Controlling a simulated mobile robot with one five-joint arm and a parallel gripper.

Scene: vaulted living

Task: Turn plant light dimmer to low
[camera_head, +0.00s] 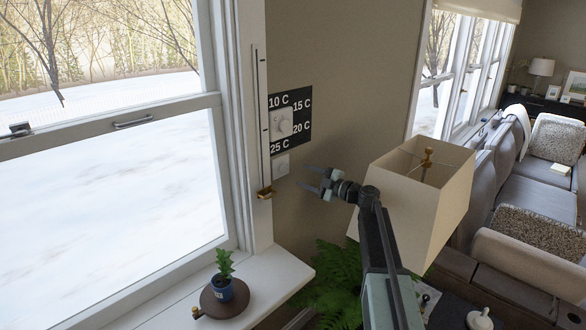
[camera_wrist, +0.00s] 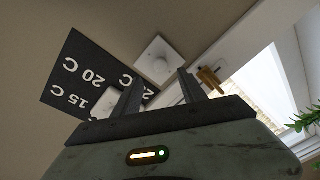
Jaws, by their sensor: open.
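My gripper (camera_head: 302,175) is open and empty, with its jaws pointing at the wall right of the window. A small white wall plate (camera_head: 282,166) with a little knob is just beyond and left of the fingertips; a gap seems to remain. In the wrist view the plate (camera_wrist: 152,66) shows ahead, between and just beyond the fingertips (camera_wrist: 159,75). No label on it is readable, so I cannot confirm that it is the plant light dimmer, and its setting is unclear. A potted plant (camera_head: 223,288) stands on a round brown base with a brass knob on the sill.
Above the plate is a black temperature panel (camera_head: 275,104) with a white dial (camera_head: 285,122), partly behind a finger in the wrist view. A vertical track with a brass slider (camera_head: 264,193) runs beside the window. A lampshade (camera_head: 415,200) and fern (camera_head: 335,290) crowd my arm.

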